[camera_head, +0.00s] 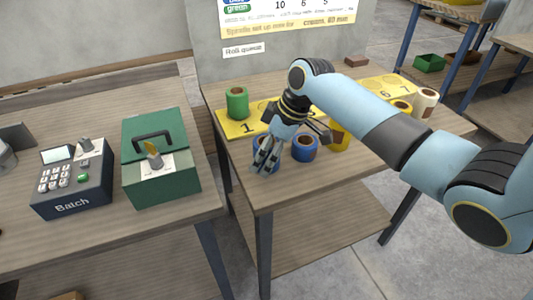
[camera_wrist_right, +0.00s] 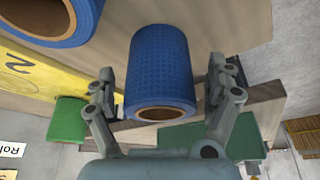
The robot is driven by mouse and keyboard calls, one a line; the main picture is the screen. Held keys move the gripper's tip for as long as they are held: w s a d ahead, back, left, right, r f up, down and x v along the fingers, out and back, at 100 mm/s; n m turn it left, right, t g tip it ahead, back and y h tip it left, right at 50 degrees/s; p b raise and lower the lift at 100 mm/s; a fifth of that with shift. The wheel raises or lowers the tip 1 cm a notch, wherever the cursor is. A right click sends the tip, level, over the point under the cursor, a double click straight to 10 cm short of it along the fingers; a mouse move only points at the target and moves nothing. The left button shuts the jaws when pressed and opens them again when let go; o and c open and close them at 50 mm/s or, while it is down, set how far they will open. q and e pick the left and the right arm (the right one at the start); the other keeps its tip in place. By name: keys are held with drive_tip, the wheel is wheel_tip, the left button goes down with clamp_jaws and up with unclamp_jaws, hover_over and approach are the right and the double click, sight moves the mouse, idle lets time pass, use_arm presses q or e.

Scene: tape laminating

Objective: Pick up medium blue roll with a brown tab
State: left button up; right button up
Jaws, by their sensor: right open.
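A blue roll (camera_head: 258,141) stands near the front left corner of the roll table, partly hidden by my right gripper (camera_head: 267,160). In the right wrist view this blue roll (camera_wrist_right: 160,68) has a brown core and lies between the two spread fingers of my right gripper (camera_wrist_right: 162,72). The gripper is open, with a gap visible on each side of the roll. A second blue roll (camera_head: 304,149) with a brown core stands just to the right; a blue roll (camera_wrist_right: 60,18) also shows at the wrist view's upper left. I cannot make out a brown tab. My left gripper is not in view.
A green roll (camera_head: 237,103) stands on the yellow numbered strip (camera_head: 228,127) behind. Yellow rolls (camera_head: 340,137) and a cream roll (camera_head: 424,102) stand farther right. A green box (camera_head: 160,175) and a Batch keypad device (camera_head: 72,183) stand on the left table.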

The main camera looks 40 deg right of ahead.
drive_tip(key=c, duration=1.3)
drive_tip(key=shift+o, duration=0.2)
